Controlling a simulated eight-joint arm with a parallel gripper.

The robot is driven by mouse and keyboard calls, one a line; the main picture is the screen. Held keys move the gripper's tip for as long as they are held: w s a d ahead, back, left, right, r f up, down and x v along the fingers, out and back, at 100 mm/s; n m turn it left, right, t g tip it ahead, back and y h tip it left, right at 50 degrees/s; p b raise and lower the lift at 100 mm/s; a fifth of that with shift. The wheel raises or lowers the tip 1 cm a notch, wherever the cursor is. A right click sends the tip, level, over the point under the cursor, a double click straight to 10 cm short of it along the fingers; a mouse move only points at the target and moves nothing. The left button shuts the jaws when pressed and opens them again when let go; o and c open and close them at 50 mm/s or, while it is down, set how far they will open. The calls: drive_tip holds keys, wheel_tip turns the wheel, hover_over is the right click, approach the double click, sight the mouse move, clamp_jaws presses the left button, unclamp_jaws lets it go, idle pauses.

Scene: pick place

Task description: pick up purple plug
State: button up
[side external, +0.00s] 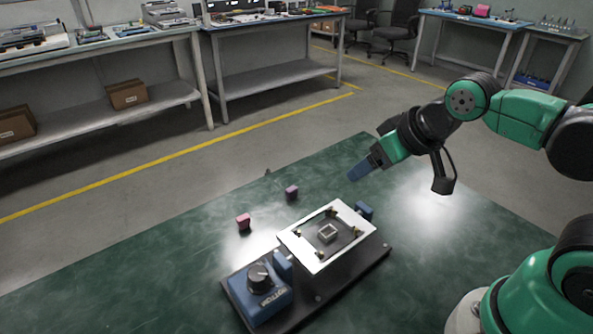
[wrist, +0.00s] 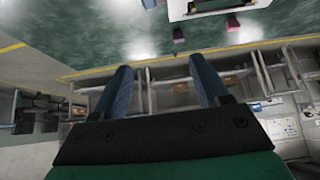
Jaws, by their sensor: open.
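The purple plug (side external: 292,192) is a small block standing on the green table top, behind the metal fixture. It also shows small near the top of the wrist view (wrist: 178,35). My gripper (side external: 358,173) is above the table, to the right of the purple plug and apart from it. In the wrist view its two blue fingers (wrist: 158,85) are spread with nothing between them.
A pink-red plug (side external: 243,222) stands left of the purple one. A fixture with a silver plate (side external: 300,257), blue blocks and a black knob (side external: 258,276) sits on the table. The green table top (side external: 170,270) is clear at left.

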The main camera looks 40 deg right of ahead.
drive_tip(key=shift+w+r, duration=0.2)
drive_tip(key=shift+w, duration=0.05)
drive_tip(key=w+r+g, duration=0.1)
drive_tip(key=w+g, duration=0.1)
drive_tip(key=w, duration=0.2)
drive_tip(key=g, duration=0.5)
hover_over(292, 188)
drive_tip(key=shift+n, duration=0.4)
wheel_tip(292, 188, down, 9)
drive_tip(key=shift+a+r, duration=0.1)
drive_tip(key=shift+r, duration=0.05)
drive_tip(key=shift+f, duration=3.05)
clamp_jaws()
